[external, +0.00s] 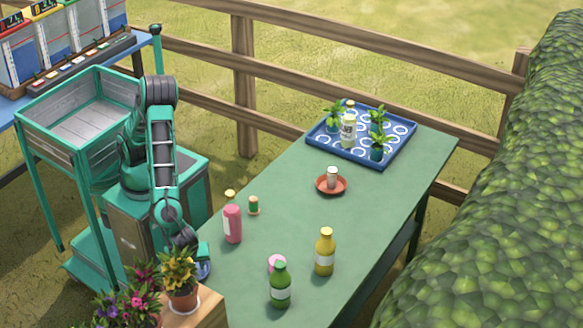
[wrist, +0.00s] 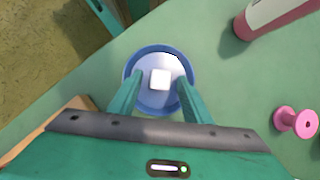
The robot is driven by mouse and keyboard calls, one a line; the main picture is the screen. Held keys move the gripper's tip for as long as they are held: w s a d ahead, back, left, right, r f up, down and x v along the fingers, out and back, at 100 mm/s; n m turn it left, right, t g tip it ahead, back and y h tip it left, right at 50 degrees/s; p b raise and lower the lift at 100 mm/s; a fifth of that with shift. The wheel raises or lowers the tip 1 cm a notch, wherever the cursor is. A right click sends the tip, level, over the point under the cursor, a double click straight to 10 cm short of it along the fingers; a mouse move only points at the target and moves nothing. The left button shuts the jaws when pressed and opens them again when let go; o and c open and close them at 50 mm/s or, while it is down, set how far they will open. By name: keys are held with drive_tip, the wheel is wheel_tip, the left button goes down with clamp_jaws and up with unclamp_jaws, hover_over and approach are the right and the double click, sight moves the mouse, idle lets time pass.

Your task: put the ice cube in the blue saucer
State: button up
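The blue saucer (wrist: 136,60) lies on the green table below my gripper in the wrist view. A white ice cube (wrist: 160,79) shows inside the saucer's outline, near its middle, and appears to lie in it. My gripper (wrist: 160,76) is open, its two green fingers apart on either side of the cube, with gaps between. In the external view, my gripper (external: 203,252) is low at the table's near left edge. The blue saucer (external: 204,271) shows only partly there, and the cube is hidden.
A pink bottle (external: 232,224), pink spool (external: 276,262), green bottle (external: 280,286) and yellow bottle (external: 325,252) stand nearby. A flower pot (external: 183,299) stands close in front of my gripper. Farther back are a red saucer (external: 320,187) holding a small jar and a blue tray (external: 323,147).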

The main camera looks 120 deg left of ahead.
idle(0.6)
wheel_tip(320, 180, up, 7)
drive_tip(key=shift+f, duration=0.15)
idle(0.3)
drive_tip(key=shift+r, duration=0.2)
drive_tip(key=shift+s+a+r, duration=0.1)
drive_tip(key=shift+r, duration=0.1)
drive_tip(key=s+a+r+n+t+h, duration=0.1)
drive_tip(key=s+a+r, duration=0.3)
drive_tip(key=s+r, duration=0.3)
drive_tip(key=s+a+r+n+t+h, duration=0.1)
drive_tip(key=s+a+r+t, duration=0.15)
drive_tip(key=s+r, duration=0.45)
drive_tip(key=s+a+f+h, duration=0.1)
drive_tip(key=s+a+f, duration=0.1)
drive_tip(key=s, duration=0.8)
drive_tip(key=shift+f+n, duration=0.3)
drive_tip(key=shift+f, duration=0.1)
